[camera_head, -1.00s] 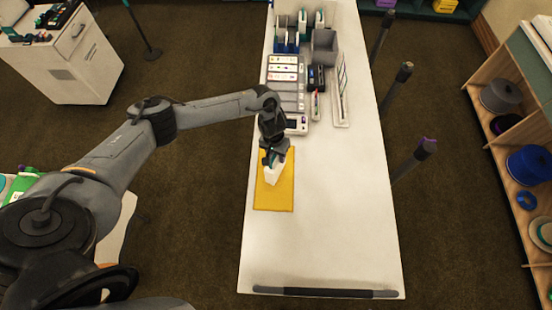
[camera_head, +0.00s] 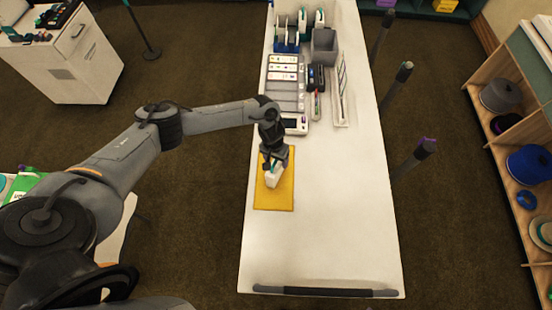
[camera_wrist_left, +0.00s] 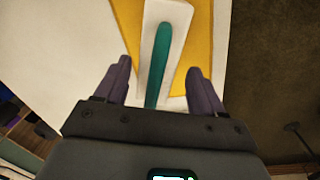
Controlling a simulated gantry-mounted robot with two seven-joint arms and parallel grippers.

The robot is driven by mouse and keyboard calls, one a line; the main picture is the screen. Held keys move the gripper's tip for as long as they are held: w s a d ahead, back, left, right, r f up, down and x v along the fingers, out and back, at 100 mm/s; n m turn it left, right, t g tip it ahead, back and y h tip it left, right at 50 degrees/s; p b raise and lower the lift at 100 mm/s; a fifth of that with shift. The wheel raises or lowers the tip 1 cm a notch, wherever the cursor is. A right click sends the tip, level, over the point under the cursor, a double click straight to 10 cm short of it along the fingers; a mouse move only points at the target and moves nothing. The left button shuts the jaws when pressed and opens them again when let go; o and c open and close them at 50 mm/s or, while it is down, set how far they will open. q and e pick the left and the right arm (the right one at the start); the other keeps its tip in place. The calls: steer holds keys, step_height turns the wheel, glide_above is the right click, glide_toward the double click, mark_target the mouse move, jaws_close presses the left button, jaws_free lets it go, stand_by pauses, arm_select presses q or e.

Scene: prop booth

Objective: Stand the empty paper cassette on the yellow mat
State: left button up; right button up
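The paper cassette (camera_head: 273,178) is a small white box with a teal strip on top. It stands on the yellow mat (camera_head: 275,203), in the mat's middle part. My left gripper (camera_head: 273,164) is just above and behind it, hiding part of it in the head view. In the left wrist view the cassette (camera_wrist_left: 148,40) lies ahead of and between the two fingers of my left gripper (camera_wrist_left: 160,85). The fingers are open, with a gap on each side of the cassette. The yellow mat (camera_wrist_left: 199,50) shows around it. My right gripper is not in view.
Behind the mat, the white table (camera_head: 330,220) holds a grey tray of cards (camera_head: 284,80), a grey bin (camera_head: 324,46) and pens. Its front half is clear. Dark posts (camera_head: 415,157) stand beside its right edge, with a shelf of hats (camera_head: 525,165) farther right.

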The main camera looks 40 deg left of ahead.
arm_select(q)
steer(key=shift+r, duration=0.6)
step_height(320, 180, up, 10)
steer(key=s+d+r+m+t+h, duration=0.1)
steer(key=s+d+m+t+h, duration=0.2)
steer(key=d, duration=0.9)
steer(key=s+d+r+m+t, duration=0.1)
steer(key=s+d+m+t, duration=0.2)
steer(key=d, duration=0.9)
steer(key=s+a+r+g+y, duration=0.2)
steer(key=s+a+y, duration=0.1)
steer(key=s+a, duration=1.2)
steer(key=shift+s+a+r+n+g+y, duration=0.15)
steer(key=shift+s+r+n+g+y, duration=0.15)
steer(key=shift+r+n, duration=0.1)
steer(key=shift+w, duration=0.1)
